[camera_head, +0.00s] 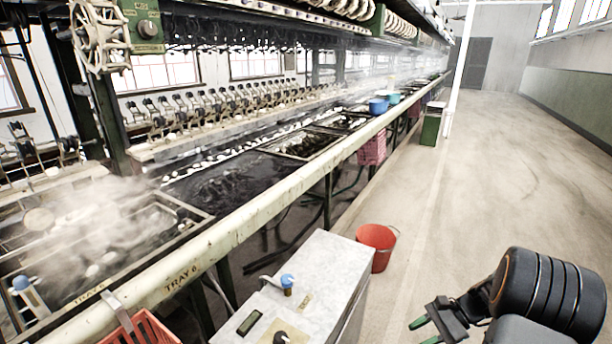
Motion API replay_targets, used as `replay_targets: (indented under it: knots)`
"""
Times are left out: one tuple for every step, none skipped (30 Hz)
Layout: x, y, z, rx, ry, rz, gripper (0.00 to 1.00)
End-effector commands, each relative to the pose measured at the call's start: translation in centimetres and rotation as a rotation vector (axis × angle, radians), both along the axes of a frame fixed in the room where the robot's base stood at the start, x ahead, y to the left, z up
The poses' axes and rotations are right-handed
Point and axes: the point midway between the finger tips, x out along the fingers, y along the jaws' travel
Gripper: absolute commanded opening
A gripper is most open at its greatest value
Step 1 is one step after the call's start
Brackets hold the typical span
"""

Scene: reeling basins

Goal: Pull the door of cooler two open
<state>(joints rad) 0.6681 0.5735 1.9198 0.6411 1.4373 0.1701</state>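No door or label that I can read as cooler two shows in the head view. A grey metal box (292,290) stands in the near foreground, with a small display, a dark knob and a blue-topped fitting on its top. I cannot tell whether it is a cooler. My gripper (426,331) is at the lower right, over the floor and to the right of the grey box. Its two green-tipped fingers are apart, with nothing seen between them.
A long row of steaming basins with a pale front rail (225,232) runs from lower left into the distance. A red bucket (378,246) stands behind the grey box. A green box (431,127) stands farther off. The floor (510,160) on the right is clear.

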Motion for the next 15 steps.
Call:
replay_targets:
  knots:
    - [-0.2, 1.8, 5.3, -0.090, -0.052, 0.091, 0.36]
    - [-0.5, 2.6, 7.0, -0.140, -0.079, 0.143, 0.36]
    - [-0.9, 3.7, 9.3, -0.207, -0.121, 0.211, 0.36]
    - [-1.3, 4.5, 11.0, -0.255, -0.152, 0.261, 0.36]
    - [-1.6, 5.3, 12.7, -0.303, -0.187, 0.311, 0.36]
    - [-2.2, 6.2, 14.9, -0.367, -0.237, 0.378, 0.36]
    - [-2.6, 6.9, 16.4, -0.413, -0.274, 0.426, 0.36]
    - [-3.0, 7.5, 18.0, -0.459, -0.313, 0.473, 0.36]
    - [-3.6, 8.2, 19.9, -0.517, -0.366, 0.535, 0.36]
    - [-4.1, 8.8, 21.3, -0.557, -0.407, 0.579, 0.36]
    - [-4.5, 9.2, 22.5, -0.596, -0.445, 0.620, 0.36]
    - [-5.1, 9.8, 24.1, -0.646, -0.499, 0.673, 0.36]
    - [-5.4, 10.2, 25.3, -0.681, -0.539, 0.710, 0.36]
    - [-5.8, 10.6, 26.3, -0.712, -0.577, 0.744, 0.36]
    - [-6.3, 11.0, 27.6, -0.752, -0.625, 0.786, 0.36]
